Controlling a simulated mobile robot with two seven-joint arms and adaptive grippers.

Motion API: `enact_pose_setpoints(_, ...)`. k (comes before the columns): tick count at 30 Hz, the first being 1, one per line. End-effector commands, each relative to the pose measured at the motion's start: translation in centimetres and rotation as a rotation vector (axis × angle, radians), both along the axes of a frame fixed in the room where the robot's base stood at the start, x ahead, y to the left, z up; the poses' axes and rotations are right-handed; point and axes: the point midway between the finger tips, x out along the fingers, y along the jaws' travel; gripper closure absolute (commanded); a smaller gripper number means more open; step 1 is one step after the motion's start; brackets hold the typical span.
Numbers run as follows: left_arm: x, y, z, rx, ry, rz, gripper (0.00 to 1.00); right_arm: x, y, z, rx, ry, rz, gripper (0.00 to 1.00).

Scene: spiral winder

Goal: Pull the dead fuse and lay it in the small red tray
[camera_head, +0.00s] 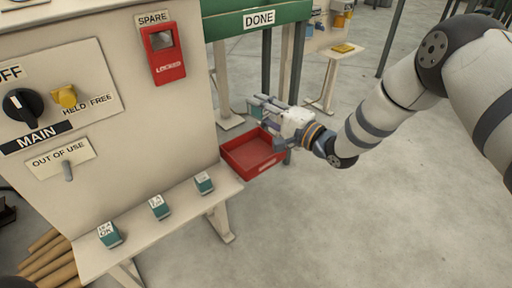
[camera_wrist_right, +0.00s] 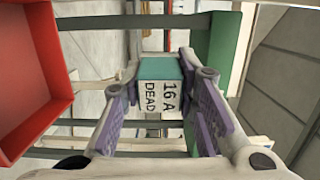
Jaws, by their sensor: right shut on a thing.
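My right gripper (camera_head: 262,106) is shut on the dead fuse. In the right wrist view the fuse (camera_wrist_right: 160,84) is a teal and white block marked "16 A DEAD", between the purple finger pads (camera_wrist_right: 165,115). The small red tray (camera_head: 252,168) lies beside the cabinet's right end, below and close to the gripper in the head view. The tray (camera_wrist_right: 62,95) also shows at the left edge of the wrist view, beside the fuse and not under it. The tray's visible floor is bare. My left gripper is not in view.
Three teal fuses (camera_head: 158,208) stand spaced on the cabinet's front ledge. The cabinet (camera_head: 110,120) carries a MAIN knob (camera_head: 20,104), a yellow knob (camera_head: 66,96) and a red SPARE box (camera_head: 163,54). A green DONE bench (camera_head: 225,22) stands behind. Open floor lies to the right.

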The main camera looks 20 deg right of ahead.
Motion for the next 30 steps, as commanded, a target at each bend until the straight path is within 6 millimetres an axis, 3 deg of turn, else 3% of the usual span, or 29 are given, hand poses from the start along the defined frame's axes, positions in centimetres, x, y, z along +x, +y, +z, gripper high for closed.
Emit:
enact_pose_setpoints(7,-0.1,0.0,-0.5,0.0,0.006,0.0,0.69,0.1,0.0,-0.8,0.0,0.001,-0.001,1.0)
enact_pose_setpoints(18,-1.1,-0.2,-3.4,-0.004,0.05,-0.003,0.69,0.1,0.0,-6.0,0.0,0.002,-0.001,1.0)
enact_pose_setpoints(26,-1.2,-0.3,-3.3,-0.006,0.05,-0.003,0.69,0.1,0.0,-5.8,0.001,-0.003,-0.002,1.0)
enact_pose_setpoints(27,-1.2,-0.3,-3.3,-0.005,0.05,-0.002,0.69,0.1,0.0,-5.8,0.001,-0.003,-0.001,0.66)
enact_pose_setpoints(30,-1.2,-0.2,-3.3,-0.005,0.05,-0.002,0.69,0.1,0.0,-5.8,0.0,-0.002,-0.001,0.49)
